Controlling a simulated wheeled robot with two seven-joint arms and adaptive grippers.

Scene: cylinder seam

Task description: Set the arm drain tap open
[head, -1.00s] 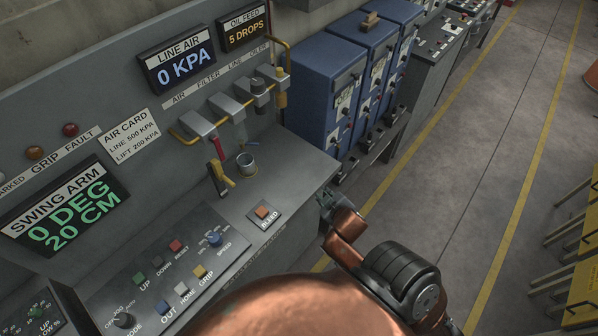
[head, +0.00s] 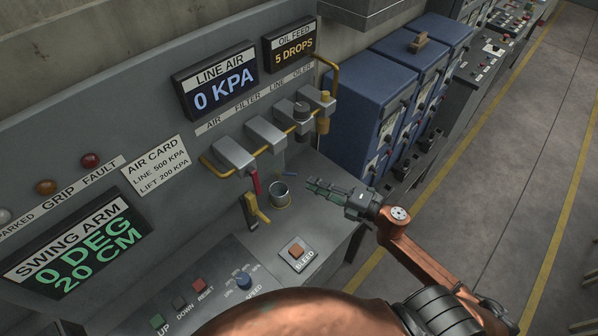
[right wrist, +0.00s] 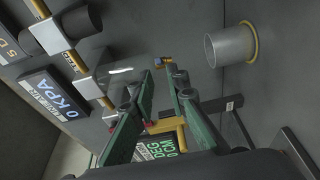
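My right gripper (head: 318,187) is over the bench, pointing left toward the filter and cup. In the right wrist view its green fingers (right wrist: 160,73) are apart with nothing between them. A small tap with a blue lever and brass-coloured body (right wrist: 163,61) shows just beyond the fingertips, apart from them; I take it for the drain tap. In the head view a thin blue lever (head: 291,172) shows below the clear filter bowl (head: 280,157), above the metal cup (head: 280,194). Its exact setting is too small to tell. My left gripper is out of view.
A yellow lever (head: 257,209) with a red part stands left of the cup. The bleed button (head: 296,250) is in front. The line air display (head: 220,92) reads 0 KPA. Blue cabinets (head: 380,95) stand right of the bench; open floor lies beyond.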

